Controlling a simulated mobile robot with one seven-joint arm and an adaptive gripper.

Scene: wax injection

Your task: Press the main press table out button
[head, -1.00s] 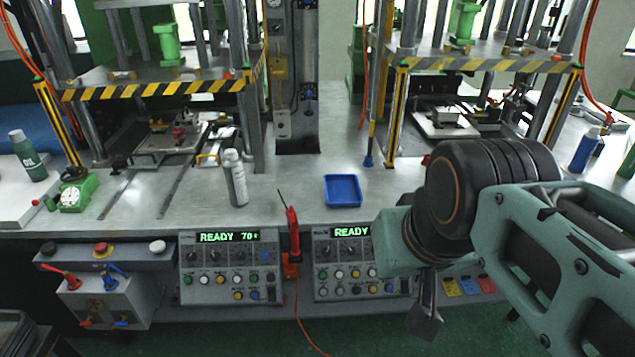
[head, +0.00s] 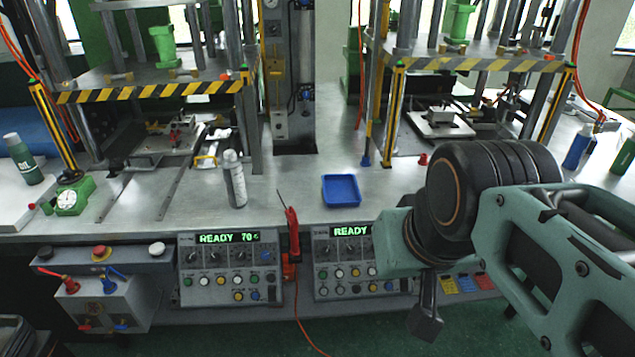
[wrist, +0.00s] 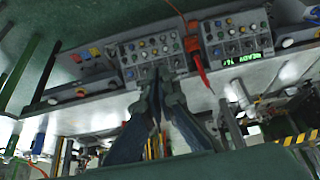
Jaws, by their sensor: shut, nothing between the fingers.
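Two grey control panels sit on the front of the bench: the left panel (head: 230,267) with a green "READY 70" display and the right panel (head: 345,262), partly hidden by my arm. Both carry knobs and rows of coloured buttons. Labels are too small to read, so I cannot tell which button is table out. In the wrist view, which is turned over, the left panel (wrist: 236,38) is at upper right and the right panel (wrist: 146,50) is behind my fingertips. My gripper (head: 426,325) is shut and empty, hanging right of the right panel; its fingers also show in the wrist view (wrist: 160,85).
A red tool (head: 292,232) with an orange cable hangs between the panels. A blue tray (head: 342,190) and a spray can (head: 234,178) stand on the bench. A switch box (head: 105,298) is at left. Two presses with striped guards stand behind.

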